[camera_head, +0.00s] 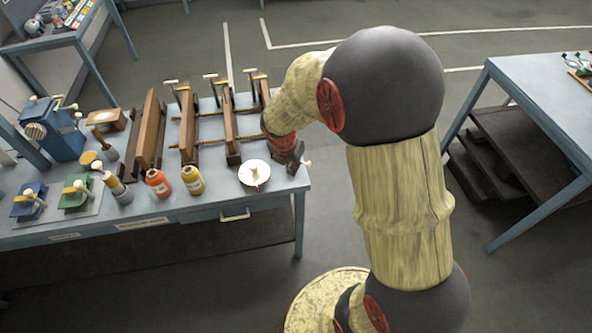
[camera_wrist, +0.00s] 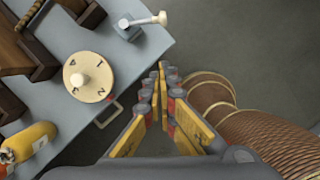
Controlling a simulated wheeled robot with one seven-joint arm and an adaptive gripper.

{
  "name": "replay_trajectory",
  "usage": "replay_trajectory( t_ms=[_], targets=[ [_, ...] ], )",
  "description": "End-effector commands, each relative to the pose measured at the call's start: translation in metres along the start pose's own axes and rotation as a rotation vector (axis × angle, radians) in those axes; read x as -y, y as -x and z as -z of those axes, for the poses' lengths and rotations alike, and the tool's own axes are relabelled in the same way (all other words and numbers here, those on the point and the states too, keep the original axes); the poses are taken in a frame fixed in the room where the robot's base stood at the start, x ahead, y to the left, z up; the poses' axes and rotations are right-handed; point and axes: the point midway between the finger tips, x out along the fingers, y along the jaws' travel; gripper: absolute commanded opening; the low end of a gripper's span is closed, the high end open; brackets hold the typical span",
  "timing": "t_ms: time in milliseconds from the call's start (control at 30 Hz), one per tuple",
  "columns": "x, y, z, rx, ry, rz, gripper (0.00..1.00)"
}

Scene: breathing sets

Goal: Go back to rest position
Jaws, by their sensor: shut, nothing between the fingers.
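My gripper (camera_wrist: 163,75) shows in the wrist view with its yellow and grey fingers together and nothing held between them. The fingertips are to the right of a round cream dial (camera_wrist: 88,84) and appear to be past the table's edge, over grey floor. In the head view my arm reaches from the lower right up and over to the right end of the blue-grey workbench (camera_head: 225,198). The gripper is largely hidden there behind the wrist. The same dial shows in the head view (camera_head: 254,182), on the bench's front right part.
A small lever device (camera_wrist: 128,28) stands at the bench's right edge. Red (camera_head: 158,184) and yellow (camera_head: 193,180) bottles stand left of the dial. Wooden racks (camera_head: 150,130) stand behind them. Another table (camera_head: 545,95) is at the right. Open floor lies between the tables.

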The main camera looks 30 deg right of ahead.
Motion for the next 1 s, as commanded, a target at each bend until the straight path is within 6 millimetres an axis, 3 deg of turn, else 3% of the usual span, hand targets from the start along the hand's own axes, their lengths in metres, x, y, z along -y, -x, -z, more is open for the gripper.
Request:
replay_trajectory(
  t_ms=[200,633,767,867,1000],
  targets=[
    [0.000,0.026,0.001,-0.001,0.002,0.000,0.00],
    [0.002,0.031,0.001,-0.002,-0.075,0.003,0.00],
    [0.008,0.030,0.006,-0.015,-0.295,0.027,0.00],
    [0.024,0.027,0.022,-0.040,-0.539,0.076,0.00],
    [0.042,0.043,0.041,-0.056,-0.905,0.120,0.00]
  ],
)
